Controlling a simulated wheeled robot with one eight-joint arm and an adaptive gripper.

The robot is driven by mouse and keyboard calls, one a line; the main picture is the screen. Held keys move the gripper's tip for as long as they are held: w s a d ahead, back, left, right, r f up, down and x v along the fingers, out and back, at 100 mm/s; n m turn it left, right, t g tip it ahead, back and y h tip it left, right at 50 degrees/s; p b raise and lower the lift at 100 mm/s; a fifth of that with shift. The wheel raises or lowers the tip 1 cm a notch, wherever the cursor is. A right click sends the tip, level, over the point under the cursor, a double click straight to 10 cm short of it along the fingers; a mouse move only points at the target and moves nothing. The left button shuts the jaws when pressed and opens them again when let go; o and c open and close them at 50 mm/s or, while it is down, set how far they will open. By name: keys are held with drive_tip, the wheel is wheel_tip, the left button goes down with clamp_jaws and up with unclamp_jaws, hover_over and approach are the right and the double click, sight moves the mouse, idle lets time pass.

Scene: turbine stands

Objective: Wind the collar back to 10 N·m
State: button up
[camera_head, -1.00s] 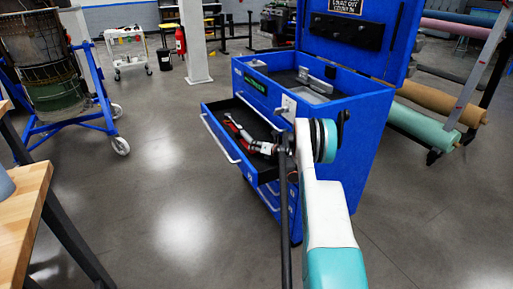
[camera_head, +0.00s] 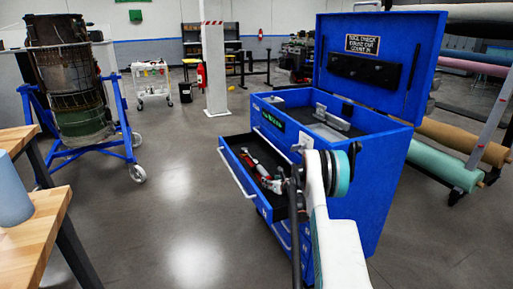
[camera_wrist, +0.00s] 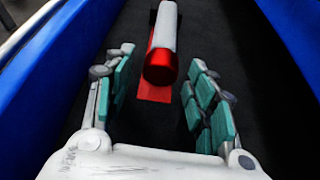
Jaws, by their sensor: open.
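A tool with a white shaft and a red, round-ended collar (camera_wrist: 160,68) lies in the dark drawer in the wrist view, with a flat red strip under it. My gripper (camera_wrist: 161,58) is open, with its teal-padded fingers on either side of the tool, apart from it. No scale or number on the collar can be read. In the head view red-and-grey shapes (camera_head: 252,160) show inside the open drawer (camera_head: 236,177) of the blue tool chest (camera_head: 352,200). My arm hides part of the drawer there.
The drawer's blue side walls (camera_wrist: 285,45) rise close on both sides of my gripper. The chest lid (camera_head: 385,95) stands open. A wooden bench (camera_head: 40,225) is at the left, and a blue turbine stand (camera_head: 75,155) is behind it. Grey floor lies clear between.

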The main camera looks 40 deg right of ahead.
drive_tip(key=shift+a+n+g+h, duration=0.25)
drive_tip(key=shift+n+h, duration=0.55)
drive_tip(key=shift+n, duration=0.4)
drive_tip(key=p+v, duration=0.5)
drive_tip(key=v, duration=0.8)
drive_tip(key=w+a+r+m+t, duration=0.1)
drive_tip(key=a+r+m, duration=0.2)
drive_tip(key=r, duration=0.5)
drive_tip(key=w+a+r+m+t+h+b, duration=0.1)
drive_tip(key=w+a+r+m, duration=0.1)
drive_tip(key=r, duration=0.6)
drive_tip(key=w+a+r+m+t+h, duration=0.1)
drive_tip(key=a+r+m, duration=0.3)
drive_tip(key=a+r, duration=0.2)
drive_tip(key=shift+w+r, duration=0.3)
drive_tip(key=shift+r, duration=0.85)
drive_tip(key=shift+t, duration=0.25)
